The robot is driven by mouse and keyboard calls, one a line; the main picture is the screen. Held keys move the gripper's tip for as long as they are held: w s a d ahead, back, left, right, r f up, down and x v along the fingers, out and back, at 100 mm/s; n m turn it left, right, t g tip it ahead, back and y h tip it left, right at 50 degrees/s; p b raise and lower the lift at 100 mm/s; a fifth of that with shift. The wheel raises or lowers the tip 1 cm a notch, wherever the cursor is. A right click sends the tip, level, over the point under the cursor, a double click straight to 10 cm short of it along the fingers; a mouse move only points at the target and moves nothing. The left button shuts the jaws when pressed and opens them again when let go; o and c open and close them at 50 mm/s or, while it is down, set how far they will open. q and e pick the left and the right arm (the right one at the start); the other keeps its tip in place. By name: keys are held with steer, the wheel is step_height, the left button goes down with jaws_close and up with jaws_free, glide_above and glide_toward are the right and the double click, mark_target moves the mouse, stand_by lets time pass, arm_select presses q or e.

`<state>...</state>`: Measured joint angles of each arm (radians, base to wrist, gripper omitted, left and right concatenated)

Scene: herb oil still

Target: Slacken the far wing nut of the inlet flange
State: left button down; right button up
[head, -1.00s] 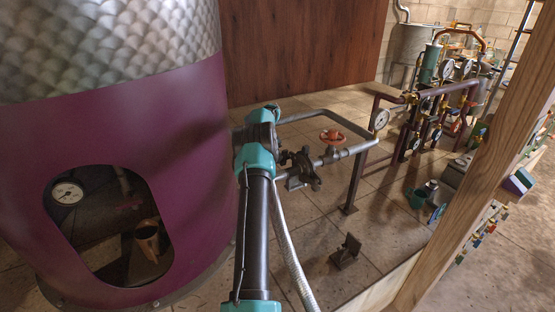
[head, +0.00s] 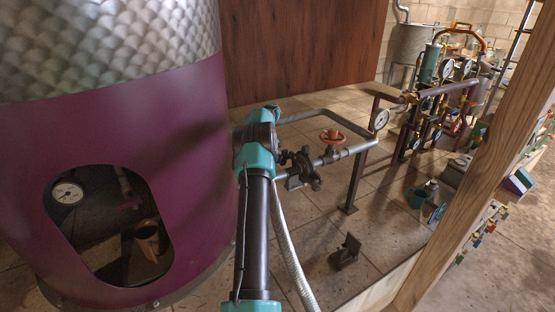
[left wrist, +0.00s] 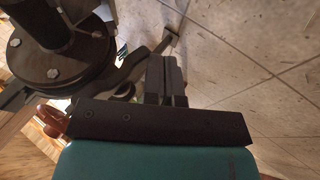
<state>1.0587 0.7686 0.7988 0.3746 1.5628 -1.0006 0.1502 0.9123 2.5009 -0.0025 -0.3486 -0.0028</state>
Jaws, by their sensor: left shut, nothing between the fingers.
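My left gripper (left wrist: 166,68) is in the left wrist view, its dark fingers together with nothing between them. To their left is a dark round flange (left wrist: 88,62) with pale bolt heads and a thick pipe rising from it. A grey arm-like part runs past the flange behind the fingers; I cannot tell whether it is a wing nut. In the head view, dark parts (head: 305,168) cluster on the grey pipe just right of my left wrist. Flange and fingers cannot be clearly separated there. The far wing nut is not clearly made out. My right gripper is not visible.
A red handwheel (head: 333,137) sits on the pipe close by, with a gauge (head: 379,119) further right. The large purple still (head: 195,185) fills the left. A wooden post (head: 470,165) crosses the right. Tiled floor lies below the pipe.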

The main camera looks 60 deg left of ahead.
arm_select(q)
steer(key=v, duration=0.7)
steer(key=shift+r, duration=0.2)
stand_by(0.4)
steer(key=c, duration=1.9)
jaws_free()
steer(key=shift+a, duration=0.15)
steer(key=o, duration=0.3)
steer(key=shift+r, duration=0.2)
steer(key=shift+o, duration=1)
steer(key=shift+w+r, duration=0.1)
steer(key=shift+r, duration=0.2)
steer(key=s+d+r+m+y, duration=0.1)
steer(key=s+d+r+y, duration=0.2)
steer(key=d+r+y, duration=0.5)
step_height(320, 180, up, 4)
steer(key=d, duration=0.3)
steer(key=shift+f, duration=0.2)
